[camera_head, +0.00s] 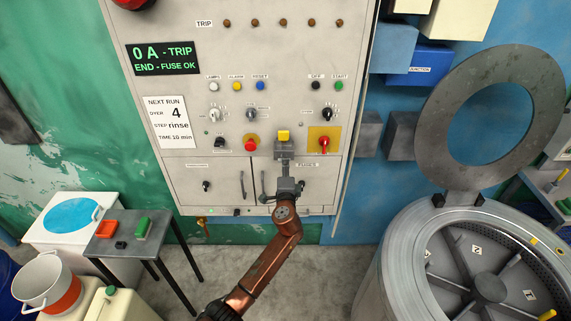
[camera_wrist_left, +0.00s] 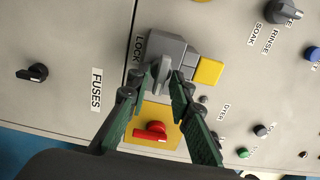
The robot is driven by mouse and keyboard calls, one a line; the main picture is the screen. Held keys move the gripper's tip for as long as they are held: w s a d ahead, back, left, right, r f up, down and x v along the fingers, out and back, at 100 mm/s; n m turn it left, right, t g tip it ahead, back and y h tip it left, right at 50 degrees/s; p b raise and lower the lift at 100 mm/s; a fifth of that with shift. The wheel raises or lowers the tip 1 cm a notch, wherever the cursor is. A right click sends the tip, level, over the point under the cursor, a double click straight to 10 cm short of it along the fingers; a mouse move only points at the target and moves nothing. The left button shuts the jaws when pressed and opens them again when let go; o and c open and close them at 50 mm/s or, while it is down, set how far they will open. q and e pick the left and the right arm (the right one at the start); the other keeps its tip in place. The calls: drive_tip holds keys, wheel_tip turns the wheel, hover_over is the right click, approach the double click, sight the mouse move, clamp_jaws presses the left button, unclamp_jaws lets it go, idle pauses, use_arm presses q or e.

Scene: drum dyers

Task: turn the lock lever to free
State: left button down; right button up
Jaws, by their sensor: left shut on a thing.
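The lock lever (camera_wrist_left: 161,72) is a small grey lever on a grey lock block (camera_wrist_left: 168,46) with a yellow part (camera_wrist_left: 209,71), beside the LOCK label. My left gripper (camera_wrist_left: 160,88) is shut on the lever, one green-padded finger on each side. In the head view my left gripper (camera_head: 285,163) reaches up the panel from below to just under the yellow part (camera_head: 283,135). The lever itself is hidden there by the gripper. My right gripper is not in view.
A red rotary switch on a yellow plate (camera_head: 323,140) sits close to the right of the lock, and a red button (camera_head: 250,142) to its left. The FUSES door has a black knob (camera_head: 300,186). An open drum (camera_head: 405,250) stands at right, a small table (camera_head: 130,236) at left.

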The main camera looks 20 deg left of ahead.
use_arm(q)
drive_tip(key=shift+f, duration=0.15)
drive_tip(key=c, duration=2)
unclamp_jaws()
drive_tip(key=shift+c, duration=0.2)
drive_tip(key=v, duration=1.2)
